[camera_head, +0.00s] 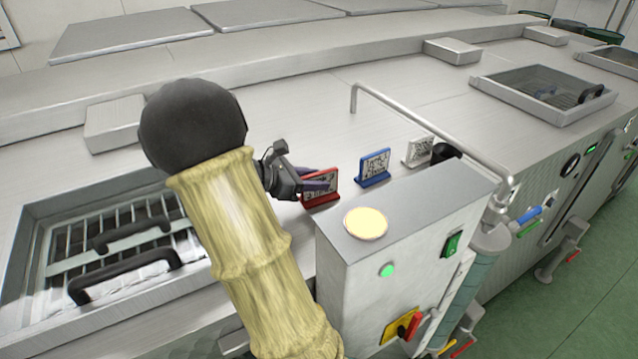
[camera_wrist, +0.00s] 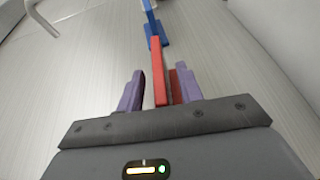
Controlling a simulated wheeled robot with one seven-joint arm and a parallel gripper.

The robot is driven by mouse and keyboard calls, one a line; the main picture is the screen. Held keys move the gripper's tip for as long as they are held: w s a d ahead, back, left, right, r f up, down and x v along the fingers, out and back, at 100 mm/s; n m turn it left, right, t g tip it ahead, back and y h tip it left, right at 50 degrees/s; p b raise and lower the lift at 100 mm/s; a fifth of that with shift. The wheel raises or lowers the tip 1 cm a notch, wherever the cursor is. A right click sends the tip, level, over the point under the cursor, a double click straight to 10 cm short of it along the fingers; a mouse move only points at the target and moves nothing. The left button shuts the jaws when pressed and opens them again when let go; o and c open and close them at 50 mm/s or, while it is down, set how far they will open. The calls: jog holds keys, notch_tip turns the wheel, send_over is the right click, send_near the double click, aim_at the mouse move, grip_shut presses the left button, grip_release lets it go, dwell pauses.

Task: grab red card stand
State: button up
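The red card stand (camera_head: 322,187) stands on the steel machine top in the head view, its black-and-white card facing the camera. In the wrist view the stand (camera_wrist: 157,72) shows as an upright red plate with a red foot on its right side. My gripper (camera_head: 307,186) is at the stand's left end. In the wrist view its two purple fingers (camera_wrist: 160,88) are apart, one on each side of the plate. A gap shows between the left finger and the plate. The right finger is close to the foot; contact there cannot be told.
A blue card stand (camera_head: 374,167) and a white one (camera_head: 418,151) stand in a row behind the red one. A grey control box (camera_head: 345,262) is just in front. A bent metal rail (camera_head: 430,128) runs behind the stands. A recessed hatch (camera_head: 30,262) is at left.

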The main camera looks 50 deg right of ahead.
jog(key=shift+s, duration=0.1)
dwell(0.4)
grip_shut()
notch_tip(320, 180, up, 10)
jog(key=b, duration=0.2)
jog(key=shift+b, duration=0.4)
dwell(0.4)
